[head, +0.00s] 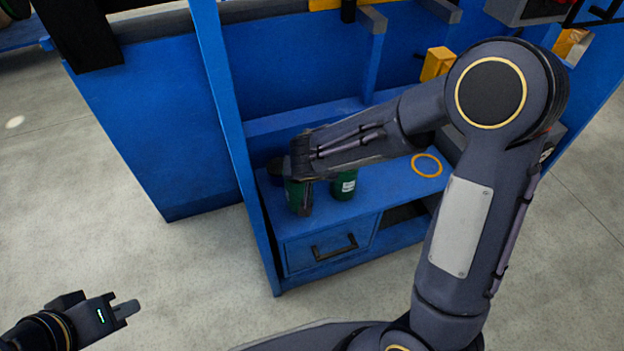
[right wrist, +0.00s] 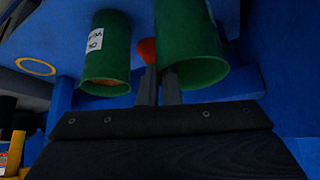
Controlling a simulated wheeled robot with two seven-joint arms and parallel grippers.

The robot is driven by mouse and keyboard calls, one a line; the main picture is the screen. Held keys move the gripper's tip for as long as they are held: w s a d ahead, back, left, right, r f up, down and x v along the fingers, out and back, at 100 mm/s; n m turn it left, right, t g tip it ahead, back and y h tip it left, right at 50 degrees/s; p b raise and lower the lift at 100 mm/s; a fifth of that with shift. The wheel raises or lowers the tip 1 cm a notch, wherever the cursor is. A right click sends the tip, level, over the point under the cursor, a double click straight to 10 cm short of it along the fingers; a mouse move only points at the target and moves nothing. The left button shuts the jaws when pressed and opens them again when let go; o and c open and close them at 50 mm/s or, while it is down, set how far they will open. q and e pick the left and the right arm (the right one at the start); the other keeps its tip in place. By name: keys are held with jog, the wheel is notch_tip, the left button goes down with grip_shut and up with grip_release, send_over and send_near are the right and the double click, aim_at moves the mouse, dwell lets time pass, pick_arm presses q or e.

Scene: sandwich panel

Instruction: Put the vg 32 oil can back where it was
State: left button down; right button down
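Two green cans stand on the blue shelf top (head: 385,185). The right one in the head view (head: 344,184) has a white label; it also shows in the right wrist view (right wrist: 106,60), where the label's number is too small to read. The other green can (head: 293,197) is partly covered by my right gripper (head: 304,190); it also shows in the right wrist view (right wrist: 190,40). My right fingers (right wrist: 160,85) are close together at that can's rim; whether they grip it I cannot tell. My left gripper (head: 127,309) is away from the shelf, low at the left.
An orange ring mark (head: 426,165) lies bare on the shelf top, right of the cans. A dark blue round thing (head: 275,168) stands behind the covered can. A blue upright post (head: 228,130) borders the shelf at left. A drawer (head: 330,245) is below.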

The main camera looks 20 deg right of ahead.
jog(key=shift+f, duration=0.85)
jog(key=shift+f+b, duration=0.1)
jog(key=shift+b, duration=0.2)
jog(key=c, duration=1.6)
grip_release()
